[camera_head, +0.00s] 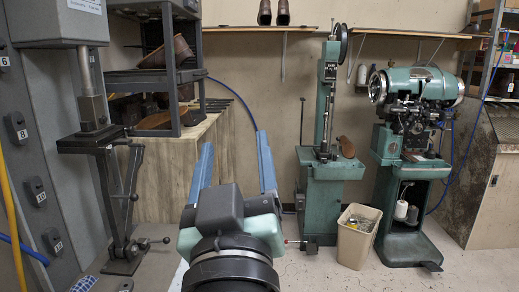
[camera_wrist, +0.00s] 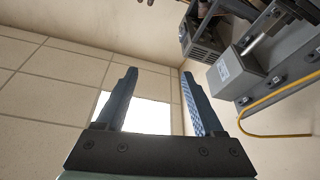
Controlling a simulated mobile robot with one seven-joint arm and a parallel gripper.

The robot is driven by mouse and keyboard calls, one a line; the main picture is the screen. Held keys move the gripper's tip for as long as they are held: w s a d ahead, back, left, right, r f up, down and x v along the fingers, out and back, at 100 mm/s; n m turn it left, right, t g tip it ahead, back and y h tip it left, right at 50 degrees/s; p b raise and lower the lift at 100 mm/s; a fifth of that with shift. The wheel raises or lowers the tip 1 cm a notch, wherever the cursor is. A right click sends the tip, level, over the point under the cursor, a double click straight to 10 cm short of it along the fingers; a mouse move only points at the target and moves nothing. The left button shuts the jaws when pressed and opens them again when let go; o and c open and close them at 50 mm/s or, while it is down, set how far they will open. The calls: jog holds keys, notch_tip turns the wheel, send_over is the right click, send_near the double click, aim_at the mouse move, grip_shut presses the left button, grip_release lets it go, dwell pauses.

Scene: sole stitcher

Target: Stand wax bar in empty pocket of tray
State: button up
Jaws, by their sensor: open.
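My gripper (camera_head: 235,140) reaches away from the head camera with its two blue fingers wide apart and nothing between them. The open fingers also show in the wrist view (camera_wrist: 158,74), against a tiled ceiling with a bright light panel. I cannot make out the wax bar or the tray with its pockets in either view.
A grey machine (camera_head: 95,110) stands at left, beside a dark shelf rack (camera_head: 168,82) and a wood-sided bench (camera_head: 172,170). A green stitching machine (camera_head: 330,190), another green machine (camera_head: 410,170) and a beige bin (camera_head: 355,240) stand at right. Some floor is clear.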

jog(key=s+d+r+m+t+h, duration=0.1)
jog(key=s+d+r+m+t, duration=0.2)
jog(key=s+r, duration=0.6)
notch_tip(320, 180, up, 4)
jog(key=shift+s+f+m+t+h, duration=0.1)
jog(key=shift+s+m+t+h, duration=0.2)
jog(key=shift+t, duration=0.9)
